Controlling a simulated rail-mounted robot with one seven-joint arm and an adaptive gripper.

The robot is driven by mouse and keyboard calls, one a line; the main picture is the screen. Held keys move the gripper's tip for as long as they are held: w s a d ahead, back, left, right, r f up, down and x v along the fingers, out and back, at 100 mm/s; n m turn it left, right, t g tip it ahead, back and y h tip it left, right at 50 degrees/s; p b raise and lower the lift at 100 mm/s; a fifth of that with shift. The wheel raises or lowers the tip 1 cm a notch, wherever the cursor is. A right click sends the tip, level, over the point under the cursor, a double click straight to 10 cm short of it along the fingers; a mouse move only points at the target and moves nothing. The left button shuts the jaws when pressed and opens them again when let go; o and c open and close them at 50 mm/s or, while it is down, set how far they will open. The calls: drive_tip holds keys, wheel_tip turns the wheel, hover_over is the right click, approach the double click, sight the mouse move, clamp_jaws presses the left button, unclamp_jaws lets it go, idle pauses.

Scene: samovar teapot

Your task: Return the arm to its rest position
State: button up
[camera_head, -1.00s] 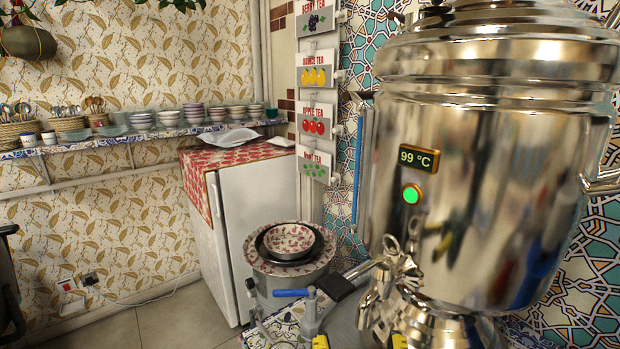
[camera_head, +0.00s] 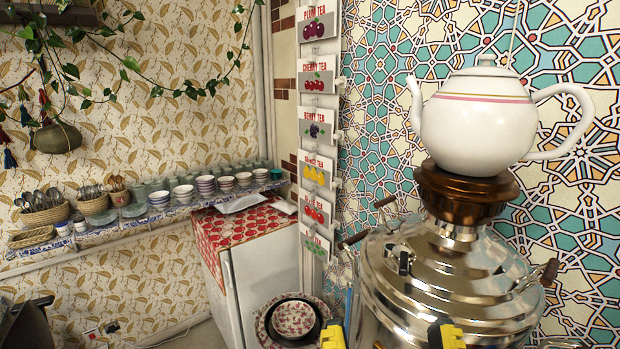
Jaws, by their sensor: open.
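My gripper (camera_head: 390,335) shows only as two yellow and black finger parts at the bottom edge of the head view. The fingers are well apart, and nothing shows held between them. The rest of my arm is out of frame. The silver samovar (camera_head: 470,275) stands at the right, behind the fingers. A white teapot (camera_head: 478,120) with a pink and gold band sits upright on the brown crown on top of the samovar, apart from my gripper.
A white fridge (camera_head: 265,270) with a red patterned cloth stands left of centre. Nested bowls (camera_head: 293,318) lie low beside it. A wall shelf (camera_head: 140,218) holds cups and baskets. Tea cards (camera_head: 318,125) hang on the wall. A plant pot (camera_head: 57,137) hangs upper left.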

wheel_tip(320, 180, up, 12)
drive_tip(key=p, duration=0.8)
drive_tip(key=shift+p, duration=0.4)
